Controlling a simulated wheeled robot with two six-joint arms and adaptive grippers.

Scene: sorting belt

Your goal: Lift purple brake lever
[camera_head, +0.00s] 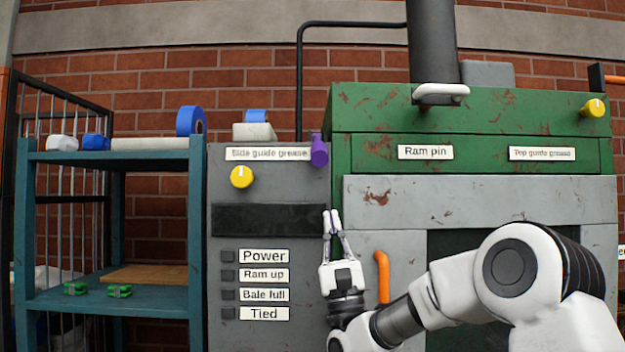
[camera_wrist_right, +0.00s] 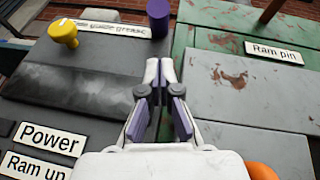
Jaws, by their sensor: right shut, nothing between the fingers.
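The purple brake lever (camera_head: 319,151) sticks out at the upper right edge of the grey control panel, beside the "Side guide grease" label. Its purple end also shows at the top of the right wrist view (camera_wrist_right: 158,17). My right gripper (camera_head: 332,213) is below the lever, fingers pointing up, shut and empty. In the wrist view the closed fingertips (camera_wrist_right: 160,68) are a short way below the lever, with a gap between them. My left gripper is not in view.
A yellow knob (camera_head: 241,177) sits left of the lever. The green press body (camera_head: 350,110) rises to the right, with an orange handle (camera_head: 382,277) beside my right wrist. A teal shelf (camera_head: 160,306) with several small items stands at left.

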